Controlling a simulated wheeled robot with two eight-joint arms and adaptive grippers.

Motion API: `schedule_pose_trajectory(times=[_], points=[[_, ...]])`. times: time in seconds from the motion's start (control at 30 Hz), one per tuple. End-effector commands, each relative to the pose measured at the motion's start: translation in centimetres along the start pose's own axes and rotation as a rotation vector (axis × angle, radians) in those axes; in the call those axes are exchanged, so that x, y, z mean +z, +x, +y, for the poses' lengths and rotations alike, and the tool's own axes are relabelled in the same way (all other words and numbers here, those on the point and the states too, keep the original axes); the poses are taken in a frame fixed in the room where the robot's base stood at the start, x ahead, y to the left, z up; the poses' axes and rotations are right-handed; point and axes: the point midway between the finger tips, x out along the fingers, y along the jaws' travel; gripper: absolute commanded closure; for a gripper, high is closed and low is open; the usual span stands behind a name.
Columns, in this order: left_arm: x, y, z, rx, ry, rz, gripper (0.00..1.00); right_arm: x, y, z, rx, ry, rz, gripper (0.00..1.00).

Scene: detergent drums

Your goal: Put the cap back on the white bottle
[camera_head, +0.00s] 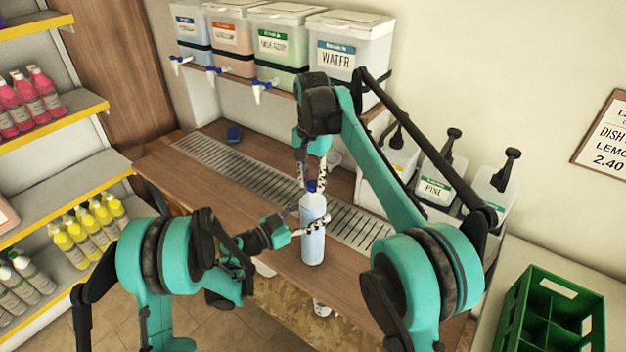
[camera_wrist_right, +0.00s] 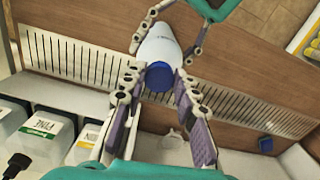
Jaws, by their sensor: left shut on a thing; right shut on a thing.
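The white bottle (camera_head: 312,240) stands upright above the wooden counter, near its front edge. My left gripper (camera_head: 308,219) comes in from the left and is shut around the bottle's body. The blue cap (camera_head: 311,186) is at the bottle's top. My right gripper (camera_head: 312,184) points down from above and is shut on the cap. In the right wrist view, the cap (camera_wrist_right: 160,76) sits between the fingers of my right gripper (camera_wrist_right: 158,82), in line with the bottle (camera_wrist_right: 159,45) beyond it. Whether the cap is seated on the neck cannot be told.
Several dispenser drums with taps, one a water drum (camera_head: 345,50), stand on a shelf behind. Pump containers (camera_head: 435,185) stand right of the counter. A metal drain grate (camera_head: 230,165) runs along the counter (camera_head: 180,180). A green crate (camera_head: 550,315) is at the lower right.

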Motion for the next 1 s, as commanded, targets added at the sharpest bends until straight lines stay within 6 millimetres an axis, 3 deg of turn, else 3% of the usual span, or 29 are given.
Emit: schedule_pose_trajectory(times=[0.7,0.83,1.0], points=[[0.02,0.02,0.02,0.000,0.001,-0.001,1.00,-0.34,0.09,-0.28,0.002,1.768,-0.006,0.79],[0.02,0.03,0.02,0.001,0.001,-0.001,1.00,-0.40,0.10,-0.26,0.002,1.988,-0.007,0.79],[0.02,0.03,0.02,0.001,0.001,-0.001,1.00,-0.43,0.11,-0.25,0.002,2.102,-0.007,0.79]])
